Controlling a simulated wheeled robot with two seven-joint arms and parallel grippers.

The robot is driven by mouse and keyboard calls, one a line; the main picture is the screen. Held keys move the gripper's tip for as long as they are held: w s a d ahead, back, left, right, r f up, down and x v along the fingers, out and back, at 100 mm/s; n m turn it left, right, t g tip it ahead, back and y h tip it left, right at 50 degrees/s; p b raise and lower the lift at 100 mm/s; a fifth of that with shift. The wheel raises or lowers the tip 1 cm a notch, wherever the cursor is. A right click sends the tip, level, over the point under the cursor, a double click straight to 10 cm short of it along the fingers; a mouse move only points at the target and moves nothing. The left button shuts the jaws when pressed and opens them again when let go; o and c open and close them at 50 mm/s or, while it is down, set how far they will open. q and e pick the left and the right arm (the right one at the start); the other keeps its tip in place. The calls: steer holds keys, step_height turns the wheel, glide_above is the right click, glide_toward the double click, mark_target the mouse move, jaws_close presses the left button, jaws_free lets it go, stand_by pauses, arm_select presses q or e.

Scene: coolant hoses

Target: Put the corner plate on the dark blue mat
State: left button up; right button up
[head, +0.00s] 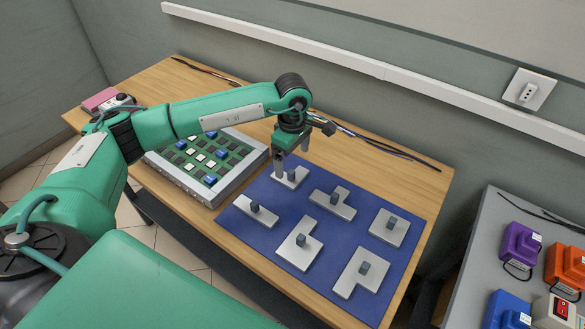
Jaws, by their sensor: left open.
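The dark blue mat (277,251) lies on the wooden table and bears several light grey plates, each with a dark grey block-shaped knob. My left gripper (291,166) is open above the plate (297,181) at the mat's back left. Its fingers are around or just above that plate's knob, and they hide part of the plate, so its outline is unclear. An L-shaped plate (351,283) lies at the mat's front right. I cannot tell for certain which plate is the corner plate. My right gripper is not in view.
Also on the mat are a straight plate (264,216), a stepped plate (345,210), a squarish plate (379,233) and another plate (291,258). A tray (213,195) with blue and white pieces stands left of the mat. Cables (395,152) lie along the back edge.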

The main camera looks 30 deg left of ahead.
arm_select(q)
step_height(320, 180, up, 7)
steer(key=shift+b, duration=0.4)
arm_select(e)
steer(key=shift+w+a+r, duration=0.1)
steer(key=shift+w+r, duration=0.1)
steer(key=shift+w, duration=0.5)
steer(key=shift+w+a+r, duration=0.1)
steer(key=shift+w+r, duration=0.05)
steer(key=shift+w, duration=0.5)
